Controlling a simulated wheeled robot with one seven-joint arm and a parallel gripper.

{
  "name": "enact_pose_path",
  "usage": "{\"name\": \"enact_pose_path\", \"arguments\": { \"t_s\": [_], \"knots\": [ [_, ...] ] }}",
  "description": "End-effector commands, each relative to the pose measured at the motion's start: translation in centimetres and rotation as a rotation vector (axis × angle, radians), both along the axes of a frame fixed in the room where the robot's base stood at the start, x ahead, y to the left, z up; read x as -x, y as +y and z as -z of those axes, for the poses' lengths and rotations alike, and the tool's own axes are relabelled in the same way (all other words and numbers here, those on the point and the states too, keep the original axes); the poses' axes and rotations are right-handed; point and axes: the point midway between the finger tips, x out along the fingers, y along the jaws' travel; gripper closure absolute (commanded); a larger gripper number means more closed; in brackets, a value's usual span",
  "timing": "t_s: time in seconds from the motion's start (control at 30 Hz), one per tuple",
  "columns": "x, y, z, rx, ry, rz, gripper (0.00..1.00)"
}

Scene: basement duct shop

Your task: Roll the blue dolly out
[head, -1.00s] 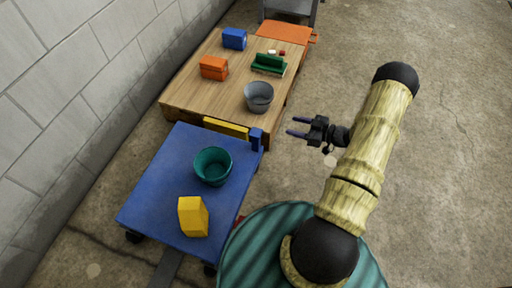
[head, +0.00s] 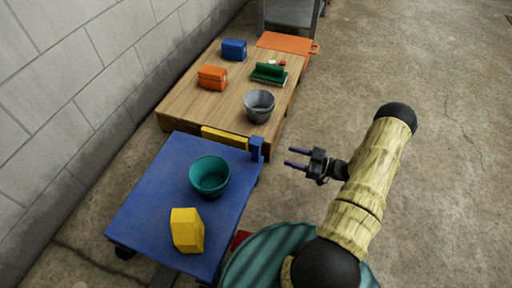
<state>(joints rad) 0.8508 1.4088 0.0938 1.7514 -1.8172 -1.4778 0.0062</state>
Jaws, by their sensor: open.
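The blue dolly (head: 151,204) stands at the lower left, a flat blue platform on dark casters. A blue upright post (head: 256,148) rises at its far right corner. A teal bucket (head: 210,177) and a yellow block-like item (head: 187,231) stand on its platform. My gripper (head: 290,158) is open and empty, to the right of the blue post and apart from it, with its fingers pointing left toward the post.
A wooden table (head: 192,109) behind the dolly holds a grey bucket (head: 259,105), an orange box (head: 212,77), a blue box (head: 234,49) and a green item (head: 268,73). A yellow bar (head: 225,138) lies between table and dolly. A block wall (head: 60,90) bounds the left; floor at right is clear.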

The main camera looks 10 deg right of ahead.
Motion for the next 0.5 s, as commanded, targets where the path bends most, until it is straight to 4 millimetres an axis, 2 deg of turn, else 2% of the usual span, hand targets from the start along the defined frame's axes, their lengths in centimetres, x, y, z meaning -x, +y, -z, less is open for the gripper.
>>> {"name": "enact_pose_path", "arguments": {
  "t_s": [0.5],
  "knots": [
    [-5.1, 7.9, 0.4, 0.001, -0.002, -0.005, 0.51]
  ]
}}
